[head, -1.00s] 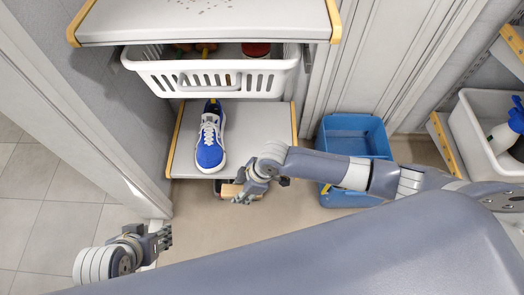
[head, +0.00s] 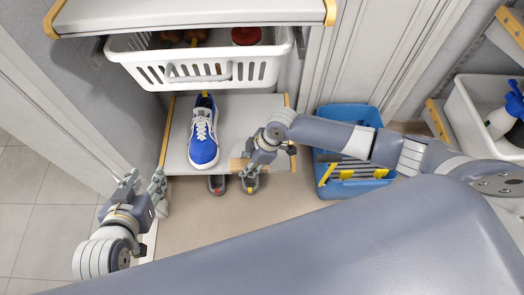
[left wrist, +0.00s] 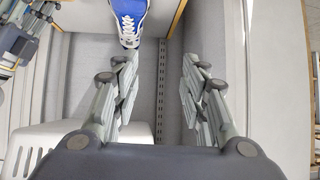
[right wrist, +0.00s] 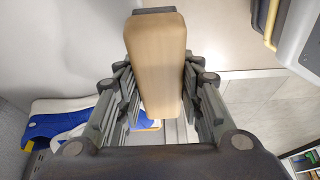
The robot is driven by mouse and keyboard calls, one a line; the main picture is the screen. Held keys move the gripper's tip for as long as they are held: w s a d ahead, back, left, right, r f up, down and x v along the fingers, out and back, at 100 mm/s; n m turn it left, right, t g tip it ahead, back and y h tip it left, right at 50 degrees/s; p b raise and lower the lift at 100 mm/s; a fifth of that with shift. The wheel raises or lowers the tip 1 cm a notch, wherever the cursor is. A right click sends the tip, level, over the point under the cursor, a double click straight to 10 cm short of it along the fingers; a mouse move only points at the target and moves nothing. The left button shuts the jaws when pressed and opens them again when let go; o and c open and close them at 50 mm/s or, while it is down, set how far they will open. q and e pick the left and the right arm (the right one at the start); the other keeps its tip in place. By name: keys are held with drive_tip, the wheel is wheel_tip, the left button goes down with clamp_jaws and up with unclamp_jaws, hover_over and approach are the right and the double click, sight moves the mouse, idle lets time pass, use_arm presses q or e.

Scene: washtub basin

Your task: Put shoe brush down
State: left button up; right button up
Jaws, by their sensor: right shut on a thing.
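The shoe brush (right wrist: 157,65) is a pale wooden block with a dark edge at its far end. It is between the fingers of my right gripper (right wrist: 160,105), which is shut on it. In the head view the brush (head: 238,164) shows at the front edge of the low grey shelf (head: 245,120), right of the blue-and-white shoe (head: 204,140). Whether the brush touches the shelf cannot be told. My right gripper's fingers partly hide it. My left gripper (left wrist: 160,85) is open and empty; in the head view it is left of the shelf.
A white basket (head: 200,72) hangs above the shelf, beneath an upper board (head: 190,17). A blue crate (head: 328,185) with grey and yellow items stands on the floor at right. A white bin (head: 468,115) stands far right.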

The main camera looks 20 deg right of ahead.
drive_tip(key=w+d, duration=0.1)
drive_tip(key=w+d+b, duration=0.1)
drive_tip(key=w+d, duration=0.2)
drive_tip(key=shift+w+d+f+b, duration=0.3)
drive_tip(key=shift+b, duration=0.1)
drive_tip(key=shift+w+d, duration=0.2)
drive_tip(key=shift+d, duration=0.05)
drive_tip(key=shift+w+d+f+b, duration=0.35)
drive_tip(key=shift+w+d+b, duration=0.1)
drive_tip(key=shift+d+b, duration=0.05)
drive_tip(key=shift+f+b, duration=0.4)
drive_tip(key=shift+f, duration=0.75)
use_arm(q)
drive_tip(key=w+d+r+t+h, duration=0.1)
drive_tip(key=w+r+t, duration=0.1)
drive_tip(key=r+t, duration=0.3)
drive_tip(key=w+d+r+t+h, duration=0.2)
drive_tip(key=r+t, duration=0.3)
drive_tip(key=r, duration=0.7)
drive_tip(key=shift+w+d, duration=0.3)
drive_tip(key=shift+w, duration=0.1)
use_arm(e)
drive_tip(key=shift+f, duration=0.15)
use_arm(q)
drive_tip(key=shift+s+r, duration=0.1)
drive_tip(key=shift+r, duration=0.15)
use_arm(e)
drive_tip(key=shift+f, duration=0.15)
